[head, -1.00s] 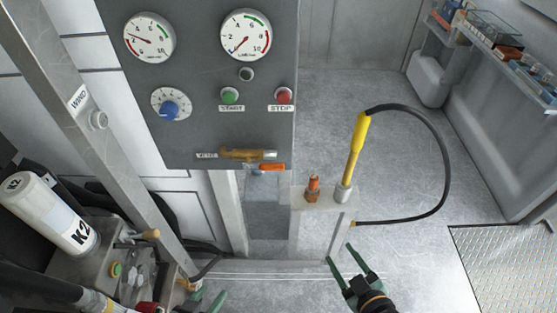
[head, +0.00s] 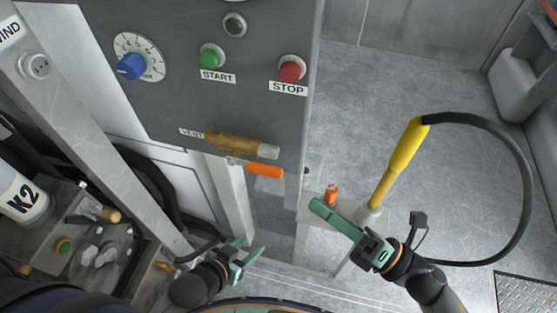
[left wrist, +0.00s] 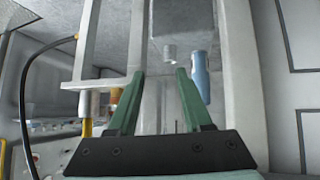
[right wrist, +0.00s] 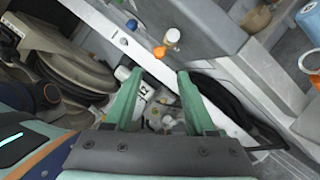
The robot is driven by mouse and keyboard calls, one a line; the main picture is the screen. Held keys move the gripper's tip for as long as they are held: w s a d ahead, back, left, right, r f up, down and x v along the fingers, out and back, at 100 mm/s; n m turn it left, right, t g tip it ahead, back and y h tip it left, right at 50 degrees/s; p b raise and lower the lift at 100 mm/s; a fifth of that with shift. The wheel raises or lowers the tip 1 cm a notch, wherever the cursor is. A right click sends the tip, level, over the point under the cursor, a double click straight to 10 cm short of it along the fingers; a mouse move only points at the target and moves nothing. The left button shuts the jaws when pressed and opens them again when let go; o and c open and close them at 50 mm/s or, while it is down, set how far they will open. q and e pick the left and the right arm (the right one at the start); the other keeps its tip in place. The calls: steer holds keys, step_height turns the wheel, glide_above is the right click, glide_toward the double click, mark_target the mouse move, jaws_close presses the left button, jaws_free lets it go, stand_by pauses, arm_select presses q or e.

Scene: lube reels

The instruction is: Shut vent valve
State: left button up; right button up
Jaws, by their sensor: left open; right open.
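The vent valve (head: 232,143) is a brass body with a silver right end, beside the VENT label at the panel's lower edge. Its orange handle (head: 265,171) sits just below, roughly along the body. An orange piece (right wrist: 160,51) beside a pale cylinder in the right wrist view looks like that handle. My right gripper (head: 345,222) is open and empty, below and right of the handle, apart from it in the picture. My left gripper (head: 246,255) is open and empty, lower down and left of the right one. Neither touches the valve.
A yellow-handled tool (head: 402,150) with a black hose stands on a pale bracket right of my right gripper. An orange-topped fitting (head: 331,192) stands on the same bracket. START (head: 211,57) and STOP (head: 291,69) buttons are above the valve. A K2 bottle (head: 22,196) stands left.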

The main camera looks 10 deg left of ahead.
mark_target(266, 170)
steer(key=p+x, duration=0.2)
steer(key=x, duration=1)
steer(key=shift+a+r, duration=0.1)
steer(key=shift+a, duration=0.2)
steer(key=shift+c, duration=0.3)
jaws_close()
stand_by(0.5)
